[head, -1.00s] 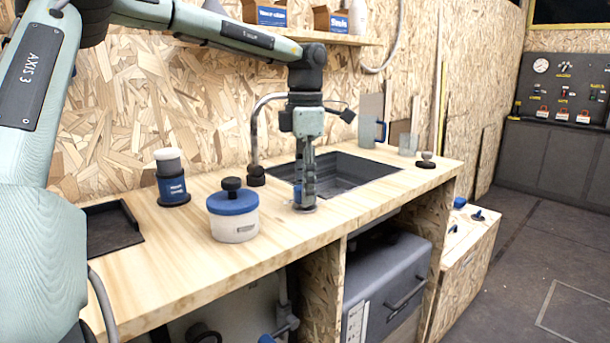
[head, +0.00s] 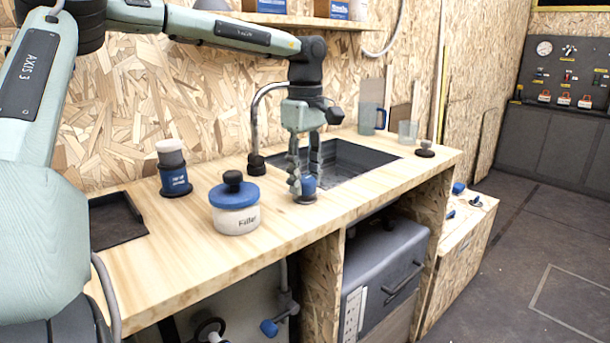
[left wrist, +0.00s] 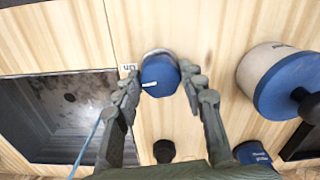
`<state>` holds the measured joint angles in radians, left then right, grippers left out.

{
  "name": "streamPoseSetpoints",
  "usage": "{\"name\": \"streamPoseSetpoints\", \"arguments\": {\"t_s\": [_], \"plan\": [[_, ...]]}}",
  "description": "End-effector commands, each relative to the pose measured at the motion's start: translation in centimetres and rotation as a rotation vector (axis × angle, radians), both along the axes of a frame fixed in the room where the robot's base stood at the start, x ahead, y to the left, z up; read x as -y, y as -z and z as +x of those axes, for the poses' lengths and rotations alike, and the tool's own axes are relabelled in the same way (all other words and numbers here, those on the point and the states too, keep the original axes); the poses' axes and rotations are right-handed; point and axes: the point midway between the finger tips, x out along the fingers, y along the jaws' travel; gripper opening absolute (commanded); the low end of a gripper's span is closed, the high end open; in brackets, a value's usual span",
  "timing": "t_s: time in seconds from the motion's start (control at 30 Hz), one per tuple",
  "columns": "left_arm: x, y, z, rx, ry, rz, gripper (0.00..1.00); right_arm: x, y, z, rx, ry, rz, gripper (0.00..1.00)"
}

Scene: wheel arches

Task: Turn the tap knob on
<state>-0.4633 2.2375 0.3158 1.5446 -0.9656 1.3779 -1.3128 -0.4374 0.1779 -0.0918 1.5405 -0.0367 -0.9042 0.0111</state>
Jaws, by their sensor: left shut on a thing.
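The tap knob (head: 307,187) is a short blue cylinder on a dark base at the counter's front, before the sink. In the left wrist view the blue knob (left wrist: 159,75) has a white pointer line toward its left side, close to a small white label (left wrist: 127,68) that seems to read "On". My left gripper (head: 304,185) reaches down from above, shut on the knob with one finger on each side; its fingers (left wrist: 160,80) also show in the left wrist view. The curved metal tap spout (head: 257,125) stands behind it. My right gripper is not in view.
The dark sink (head: 355,158) is set in the wooden counter (head: 220,262). A white jar (head: 236,218) with a blue lid stands just left of the knob. A blue-based canister (head: 173,170) and a dark tray (head: 112,220) are farther left. Glass cups stand behind the sink.

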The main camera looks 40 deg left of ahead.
Motion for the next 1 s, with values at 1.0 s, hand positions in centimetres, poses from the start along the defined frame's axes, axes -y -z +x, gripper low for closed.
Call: {"name": "streamPoseSetpoints", "arguments": {"t_s": [1.0], "plan": [[0.02, -0.06, 0.03, 0.002, 0.185, 0.000, 0.50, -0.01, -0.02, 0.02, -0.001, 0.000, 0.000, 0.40]]}}
